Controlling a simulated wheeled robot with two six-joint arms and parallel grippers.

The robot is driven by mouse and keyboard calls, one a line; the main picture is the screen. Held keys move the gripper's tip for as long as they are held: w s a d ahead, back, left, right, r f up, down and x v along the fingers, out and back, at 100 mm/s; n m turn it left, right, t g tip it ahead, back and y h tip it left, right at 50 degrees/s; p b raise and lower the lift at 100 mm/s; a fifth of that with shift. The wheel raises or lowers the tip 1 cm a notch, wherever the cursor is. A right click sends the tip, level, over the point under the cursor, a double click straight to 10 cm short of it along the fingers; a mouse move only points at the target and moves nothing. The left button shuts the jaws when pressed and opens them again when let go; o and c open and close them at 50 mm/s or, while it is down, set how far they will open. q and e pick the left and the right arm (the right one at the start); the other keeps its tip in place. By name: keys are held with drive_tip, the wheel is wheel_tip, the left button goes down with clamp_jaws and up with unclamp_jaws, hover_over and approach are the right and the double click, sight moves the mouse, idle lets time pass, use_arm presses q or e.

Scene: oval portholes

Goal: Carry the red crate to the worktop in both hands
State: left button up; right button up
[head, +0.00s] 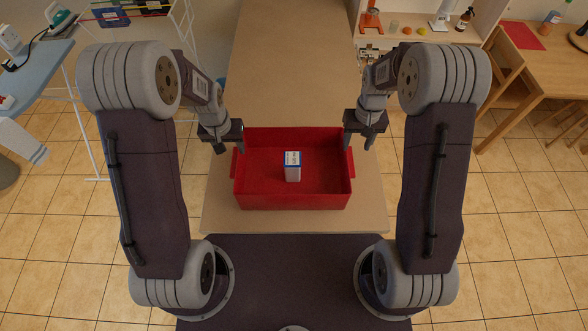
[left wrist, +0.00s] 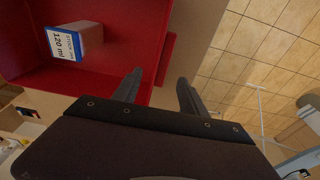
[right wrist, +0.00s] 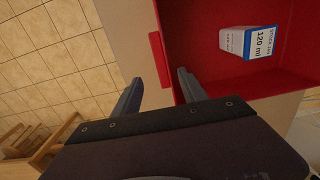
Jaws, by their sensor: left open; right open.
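The red crate (head: 294,197) sits on a light brown surface in front of me, with a handle tab on its left and right ends. A white and blue box marked 120 ml (head: 292,168) stands inside it. My left gripper (head: 224,143) is open and empty above the crate's left end; its fingers (left wrist: 162,92) show near the left handle (left wrist: 167,60). My right gripper (head: 366,146) is open and empty above the right end; its fingers (right wrist: 158,92) show near the right handle (right wrist: 159,58). Neither gripper visibly touches the crate.
The brown worktop (head: 292,60) extends clear behind the crate. A shelf with a red device (head: 371,20) and bottles stands at the back right. A wooden table (head: 545,70) and chair (head: 510,55) are right. An ironing board (head: 35,70) and drying rack are left.

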use_arm(q)
drive_tip(key=f, duration=0.4)
drive_tip(key=shift+s+a+f, duration=0.1)
drive_tip(key=shift+a+f, duration=0.1)
drive_tip(key=shift+a, duration=0.15)
use_arm(e)
hover_over(350, 160)
drive_tip(key=f, duration=0.4)
drive_tip(key=shift+s+a+f, duration=0.1)
drive_tip(key=shift+s+f, duration=0.05)
drive_tip(key=shift+s, duration=0.15)
use_arm(q)
drive_tip(key=f, duration=0.2)
drive_tip(key=w+f, duration=0.1)
drive_tip(key=f, duration=0.1)
drive_tip(key=shift+d, duration=0.15)
use_arm(e)
drive_tip(key=f, duration=0.4)
drive_tip(key=shift+w, duration=0.3)
drive_tip(key=shift+s, duration=0.1)
use_arm(q)
drive_tip(key=shift+r, duration=0.1)
clamp_jaws()
use_arm(e)
clamp_jaws()
